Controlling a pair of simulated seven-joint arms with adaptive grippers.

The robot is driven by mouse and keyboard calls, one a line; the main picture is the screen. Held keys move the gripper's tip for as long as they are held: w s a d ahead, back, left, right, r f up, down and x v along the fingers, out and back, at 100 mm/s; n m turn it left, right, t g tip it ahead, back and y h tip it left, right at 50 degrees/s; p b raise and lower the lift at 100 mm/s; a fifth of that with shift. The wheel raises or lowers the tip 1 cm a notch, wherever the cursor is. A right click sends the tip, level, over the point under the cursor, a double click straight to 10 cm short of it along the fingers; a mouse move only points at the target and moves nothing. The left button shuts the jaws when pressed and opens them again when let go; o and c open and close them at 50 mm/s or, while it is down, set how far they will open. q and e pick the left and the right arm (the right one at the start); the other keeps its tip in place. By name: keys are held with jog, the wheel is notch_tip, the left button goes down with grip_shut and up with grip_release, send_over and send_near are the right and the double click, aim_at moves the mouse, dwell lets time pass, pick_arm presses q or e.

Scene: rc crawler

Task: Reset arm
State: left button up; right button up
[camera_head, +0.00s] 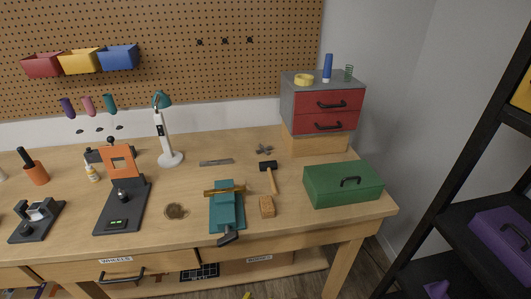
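Neither of my grippers shows in the head view, and no part of my arms can be made out. The task names no object. The wooden workbench (300,225) fills the middle of the view. On it stand a teal vise (227,207) with a brass-coloured bar across its top, an orange and black press-like stand (122,190), a hammer (270,176), a wooden block (267,207) and a closed green toolbox (342,185).
A red-drawer cabinet (325,107) stands at the back right, a white lamp (165,140) at the back. Coloured bins (80,62) hang on the pegboard (190,40). A black shelf (450,215) with a purple case (505,240) stands at right. Bench drawers are below.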

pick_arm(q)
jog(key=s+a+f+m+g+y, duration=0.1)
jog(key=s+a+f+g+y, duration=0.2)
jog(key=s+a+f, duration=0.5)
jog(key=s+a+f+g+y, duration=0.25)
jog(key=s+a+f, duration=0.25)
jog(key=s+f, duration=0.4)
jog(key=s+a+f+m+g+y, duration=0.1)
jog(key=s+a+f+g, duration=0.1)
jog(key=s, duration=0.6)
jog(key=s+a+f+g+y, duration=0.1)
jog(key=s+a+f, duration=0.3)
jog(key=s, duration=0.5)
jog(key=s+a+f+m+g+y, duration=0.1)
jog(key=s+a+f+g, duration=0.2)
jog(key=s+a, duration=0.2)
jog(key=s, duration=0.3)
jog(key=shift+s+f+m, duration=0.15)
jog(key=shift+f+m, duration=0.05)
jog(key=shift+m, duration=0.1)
